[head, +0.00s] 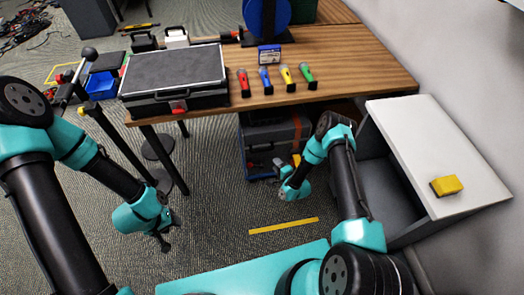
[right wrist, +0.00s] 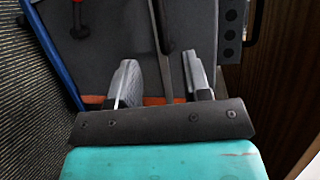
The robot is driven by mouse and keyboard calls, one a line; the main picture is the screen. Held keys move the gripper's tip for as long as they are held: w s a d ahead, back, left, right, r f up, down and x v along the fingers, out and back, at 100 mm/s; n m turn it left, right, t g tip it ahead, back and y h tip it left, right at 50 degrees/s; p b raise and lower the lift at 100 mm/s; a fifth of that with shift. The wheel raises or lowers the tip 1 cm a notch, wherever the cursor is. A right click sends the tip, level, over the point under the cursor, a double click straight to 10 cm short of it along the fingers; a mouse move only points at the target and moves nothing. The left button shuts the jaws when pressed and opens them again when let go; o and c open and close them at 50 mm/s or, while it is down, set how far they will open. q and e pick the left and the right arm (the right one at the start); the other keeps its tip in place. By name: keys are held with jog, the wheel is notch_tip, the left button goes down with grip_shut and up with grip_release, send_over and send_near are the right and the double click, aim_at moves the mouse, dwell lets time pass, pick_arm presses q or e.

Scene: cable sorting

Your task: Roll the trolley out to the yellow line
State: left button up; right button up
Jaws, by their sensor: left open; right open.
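The trolley (head: 270,135) is under the wooden table, a dark grey body with an orange stripe and a blue part low at its left. The yellow line (head: 284,226) lies on the carpet in front of it. My right gripper (head: 280,165) is open at the trolley's front. In the right wrist view, its open fingers (right wrist: 160,78) stand either side of a dark upright bar on the grey trolley body (right wrist: 120,45). I cannot tell whether they touch it. My left gripper (head: 164,242) is open and empty above the carpet, left of the line.
A grey cabinet (head: 385,195) with a white top stands right of my right arm. Table legs (head: 165,160) rise left of the trolley. The table (head: 350,70) carries a large case (head: 175,75) and several flashlights. The carpet around the line is clear.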

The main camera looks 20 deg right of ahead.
aim_at(262, 150)
jog(key=x, duration=1.4)
jog(key=shift+s, duration=0.1)
jog(key=shift+c, duration=0.2)
grip_shut()
